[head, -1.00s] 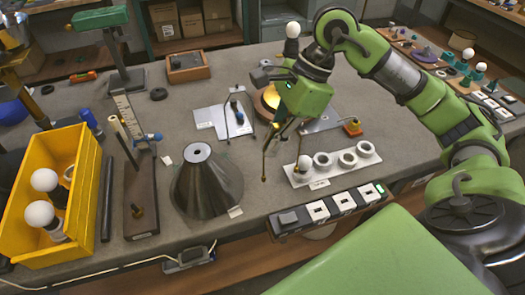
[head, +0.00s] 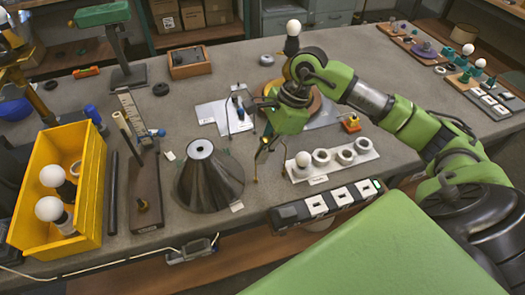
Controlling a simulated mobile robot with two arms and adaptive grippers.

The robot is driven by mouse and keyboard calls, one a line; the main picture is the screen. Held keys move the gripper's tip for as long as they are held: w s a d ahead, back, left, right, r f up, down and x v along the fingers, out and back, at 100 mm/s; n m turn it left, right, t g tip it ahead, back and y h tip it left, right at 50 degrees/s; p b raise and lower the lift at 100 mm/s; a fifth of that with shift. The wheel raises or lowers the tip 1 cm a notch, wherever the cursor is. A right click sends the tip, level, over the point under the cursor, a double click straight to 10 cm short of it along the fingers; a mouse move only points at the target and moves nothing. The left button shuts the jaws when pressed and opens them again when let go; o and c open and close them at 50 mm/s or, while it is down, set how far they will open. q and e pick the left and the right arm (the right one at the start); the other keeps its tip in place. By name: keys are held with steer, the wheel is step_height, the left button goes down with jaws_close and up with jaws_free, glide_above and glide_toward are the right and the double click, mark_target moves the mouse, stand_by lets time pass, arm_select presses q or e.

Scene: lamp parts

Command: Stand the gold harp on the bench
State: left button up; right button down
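The gold harp (head: 257,163) is a thin bent wire with two legs spread downward. My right gripper (head: 269,139) appears shut on its upper part, though the fingers are small and partly hidden by the green gripper body. The harp's legs hang between the dark cone shade and the white strip of rings. I cannot tell whether its feet touch the bench (head: 235,215). My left gripper is not in view.
The dark cone shade (head: 210,180) stands left of the harp, and a white strip (head: 335,168) with a bulb and rings is at its right. A yellow bin (head: 90,190) holds bulbs at far left.

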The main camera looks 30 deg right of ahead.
steer(key=shift+f+b, duration=0.2)
steer(key=shift+b, duration=0.1)
steer(key=c, duration=2.3)
jaws_free()
steer(key=shift+r, duration=0.1)
steer(key=b+v, duration=0.2)
steer(key=v, duration=1)
steer(key=shift+d+r, duration=0.1)
